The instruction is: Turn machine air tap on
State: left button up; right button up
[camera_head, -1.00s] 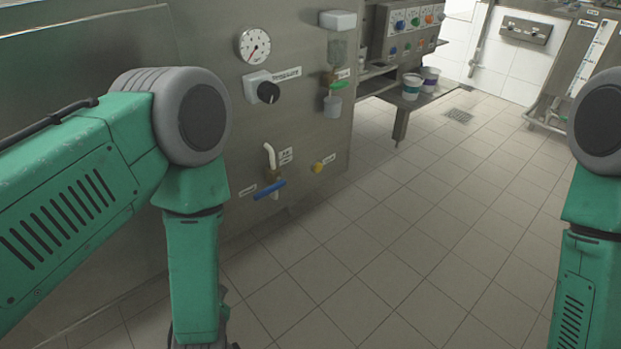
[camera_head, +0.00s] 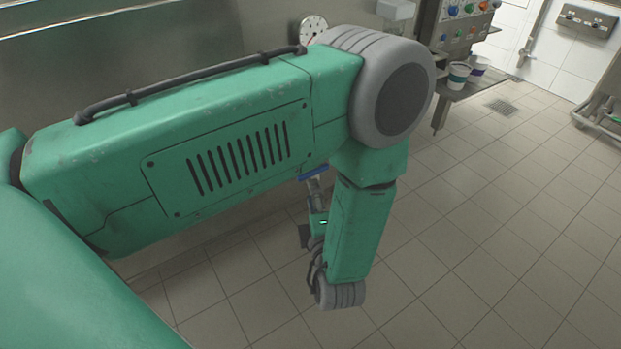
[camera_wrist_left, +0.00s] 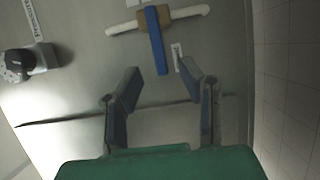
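The air tap's blue lever handle (camera_wrist_left: 157,42) shows in the left wrist view, fixed on a brass valve body (camera_wrist_left: 154,17) with a white pipe (camera_wrist_left: 188,12). It lies just ahead of my left gripper (camera_wrist_left: 158,80), whose two fingers are spread apart with nothing between them. The lever's end is near the gap between the fingertips, apart from both. In the head view a bit of the blue handle (camera_head: 312,173) shows under my left forearm, close to the left gripper (camera_head: 316,188); the rest of the tap is hidden. My right gripper is not visible.
A black pressure knob (camera_wrist_left: 17,64) sticks out of the machine panel at the left in the wrist view. In the head view, a gauge (camera_head: 314,27) is partly behind my arm. Cups (camera_head: 457,76) stand on a shelf.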

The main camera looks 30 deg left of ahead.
aim_at(309, 177)
pick_arm(q)
jog(key=b+x, duration=0.1)
jog(key=x, duration=0.5)
jog(key=shift+a, duration=0.1)
grip_shut()
